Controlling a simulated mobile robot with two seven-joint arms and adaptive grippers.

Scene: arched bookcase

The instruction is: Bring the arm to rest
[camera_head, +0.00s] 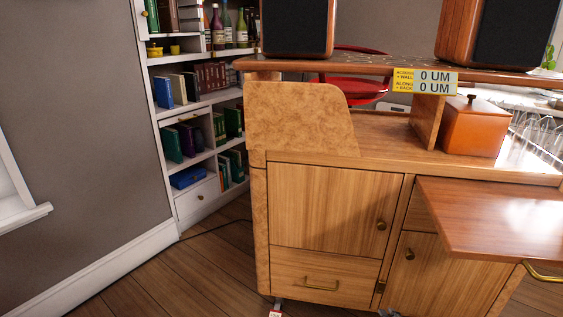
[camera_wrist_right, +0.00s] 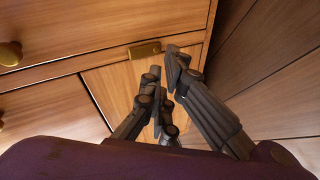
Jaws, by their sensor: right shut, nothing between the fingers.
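My right gripper (camera_wrist_right: 166,72) shows in the right wrist view, with dark grey jointed fingers. It is shut and empty, in front of a wooden cabinet front (camera_wrist_right: 115,85). A brass plate or handle (camera_wrist_right: 145,49) lies just beyond its fingertips; I cannot tell if they touch. I cannot make out either gripper clearly in the head view. My left gripper is not in view.
A wooden desk cabinet (camera_head: 325,210) fills the centre and right, with speakers (camera_head: 298,25) on its top shelf. A pulled-out board (camera_head: 490,218) juts out at right. An orange box (camera_head: 473,127) sits on the desk. A white bookcase (camera_head: 180,95) stands behind. Floor (camera_head: 185,275) at left is clear.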

